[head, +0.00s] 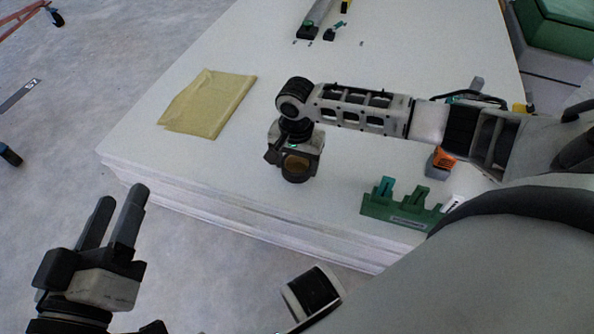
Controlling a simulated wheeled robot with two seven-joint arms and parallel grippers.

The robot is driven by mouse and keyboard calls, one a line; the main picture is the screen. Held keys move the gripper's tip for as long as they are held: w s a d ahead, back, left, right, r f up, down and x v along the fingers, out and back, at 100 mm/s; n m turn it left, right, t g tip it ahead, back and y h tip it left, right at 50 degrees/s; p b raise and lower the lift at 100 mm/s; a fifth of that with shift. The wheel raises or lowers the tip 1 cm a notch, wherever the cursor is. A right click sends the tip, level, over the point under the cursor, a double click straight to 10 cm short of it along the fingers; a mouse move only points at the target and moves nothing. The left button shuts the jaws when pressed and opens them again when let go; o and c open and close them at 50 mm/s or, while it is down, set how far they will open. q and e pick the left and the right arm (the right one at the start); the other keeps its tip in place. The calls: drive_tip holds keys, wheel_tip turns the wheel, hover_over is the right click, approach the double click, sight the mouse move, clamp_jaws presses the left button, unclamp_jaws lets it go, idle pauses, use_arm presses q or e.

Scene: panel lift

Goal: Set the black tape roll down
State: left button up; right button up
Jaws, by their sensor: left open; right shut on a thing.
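The black tape roll (296,174) shows as a dark ring with a brown inside, just below my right gripper (294,162). My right gripper is shut on it, over the white panel stack (190,150) near its front edge. The gripper body hides the top of the roll, and I cannot tell whether the roll touches the panel. My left gripper (122,215) is open and empty, over the floor to the left of the stack.
A folded yellow cloth (207,102) lies left of the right gripper. A green holder with teal pieces (402,207) and an orange-and-grey tool (441,160) lie to the right. Tools (315,20) lie at the far end. The panel between cloth and far tools is clear.

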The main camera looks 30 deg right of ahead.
wheel_tip(320, 180, down, 2)
drive_tip(key=shift+s+f+b, duration=0.1)
drive_tip(key=shift+f+b, duration=0.15)
drive_tip(key=shift+b, duration=0.1)
use_arm(q)
drive_tip(key=shift+w+a+r+m+t+h, duration=0.1)
drive_tip(key=shift+w+r+m+t+h, duration=0.05)
drive_tip(key=shift+w+r+m+t, duration=0.3)
drive_tip(key=shift+w+a+r+m+t+h, duration=0.15)
drive_tip(key=shift+w+r+m+t, duration=0.1)
drive_tip(key=shift+r, duration=0.3)
drive_tip(key=shift+s, duration=0.1)
use_arm(e)
drive_tip(key=o, duration=1)
drive_tip(key=shift+f, duration=0.1)
use_arm(q)
drive_tip(key=shift+f, duration=0.1)
